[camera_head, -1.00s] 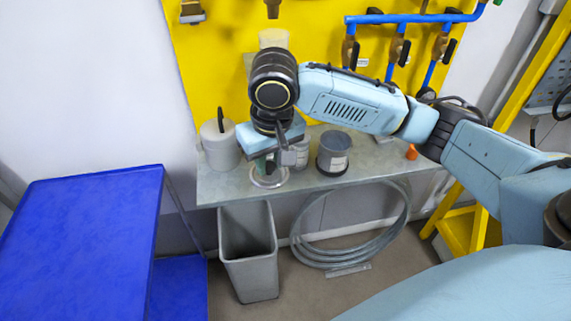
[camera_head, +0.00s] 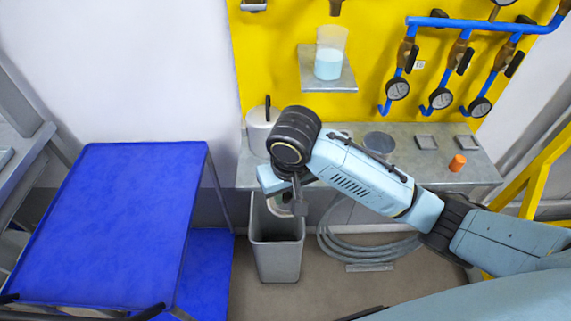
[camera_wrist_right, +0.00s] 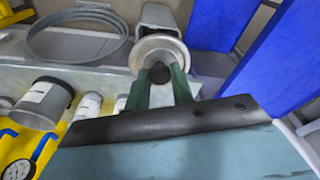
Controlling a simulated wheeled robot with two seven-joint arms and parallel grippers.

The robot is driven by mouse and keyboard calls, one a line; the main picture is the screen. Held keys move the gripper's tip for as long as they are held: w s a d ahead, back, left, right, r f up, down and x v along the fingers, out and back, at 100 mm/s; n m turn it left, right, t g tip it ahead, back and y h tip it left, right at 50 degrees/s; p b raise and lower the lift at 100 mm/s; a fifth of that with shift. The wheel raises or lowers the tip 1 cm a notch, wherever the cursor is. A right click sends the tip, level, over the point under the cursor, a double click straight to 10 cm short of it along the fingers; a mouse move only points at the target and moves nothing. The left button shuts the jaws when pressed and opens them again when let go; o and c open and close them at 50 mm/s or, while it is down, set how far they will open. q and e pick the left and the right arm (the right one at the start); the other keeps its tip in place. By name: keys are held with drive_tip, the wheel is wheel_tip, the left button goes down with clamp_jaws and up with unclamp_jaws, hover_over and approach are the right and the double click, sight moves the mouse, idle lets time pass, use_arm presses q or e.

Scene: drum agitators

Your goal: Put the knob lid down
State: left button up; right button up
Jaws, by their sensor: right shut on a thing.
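The knob lid (camera_wrist_right: 158,50) is a round, shiny metal disc with a dark knob (camera_wrist_right: 160,73) in its middle. In the right wrist view my right gripper (camera_wrist_right: 161,88) has its green fingers shut on the knob, one on each side. In the head view the right gripper (camera_head: 288,205) hangs just off the bench's front edge, above the grey bin. There the lid (camera_head: 278,205) is mostly hidden by the gripper and wrist. My left gripper is not in view.
The grey bin (camera_head: 277,258) stands below the gripper. The bench (camera_head: 440,165) carries a white pot (camera_head: 259,135), a grey container (camera_head: 378,142) and an orange piece (camera_head: 457,162). A blue table (camera_head: 115,220) is left. A coiled hose (camera_head: 360,245) lies below. A beaker (camera_head: 329,60) stands on a shelf.

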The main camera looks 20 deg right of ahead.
drive_tip(key=w+d+b, duration=0.1)
drive_tip(key=w+d, duration=0.3)
drive_tip(key=w, duration=0.9)
wheel_tip(320, 180, down, 6)
drive_tip(key=shift+w+a+f+b, duration=0.1)
drive_tip(key=shift+w+f+b, duration=0.05)
drive_tip(key=shift+f+b, duration=0.15)
drive_tip(key=shift+w+f, duration=0.2)
drive_tip(key=shift+f, duration=0.05)
drive_tip(key=o, duration=1)
drive_tip(key=shift+f, duration=0.1)
drive_tip(key=shift+c, duration=0.2)
